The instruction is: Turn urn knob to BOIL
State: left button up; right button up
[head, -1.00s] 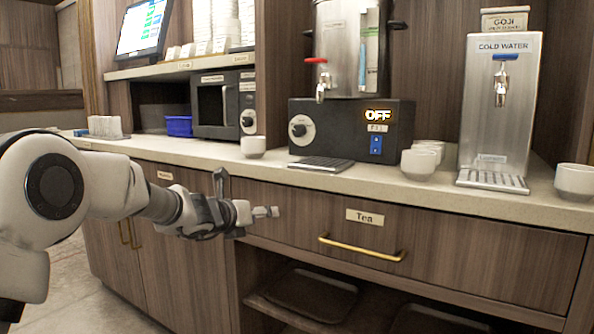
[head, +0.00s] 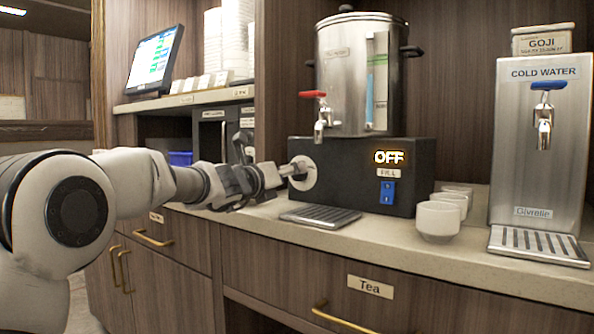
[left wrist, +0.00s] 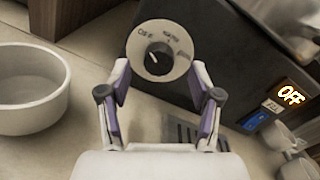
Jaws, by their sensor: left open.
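The urn (head: 358,75) is a steel cylinder with a red-handled tap, standing on a black base (head: 345,170). The base shows a lit OFF sign (head: 389,157) and a blue FILL switch (head: 388,192). The urn knob is black on a pale round dial (left wrist: 159,59), with its white pointer mark visible in the left wrist view. In the head view my left gripper (head: 291,169) is in front of the dial (head: 305,174) and partly covers it. In the left wrist view my left gripper (left wrist: 160,90) is open, its fingers spread either side below the knob. My right gripper is not in view.
A white bowl or cup (left wrist: 28,88) stands left of the gripper in the left wrist view. A drip tray (head: 321,216) lies below the tap. White cups (head: 438,221) and the cold water dispenser (head: 540,140) stand to the right.

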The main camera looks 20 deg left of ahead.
pick_arm(q)
jog(key=x, duration=0.3)
jog(key=shift+w+p, duration=0.15)
jog(key=shift+p, duration=0.2)
jog(key=c, duration=1.2)
jog(key=shift+o, duration=0.2)
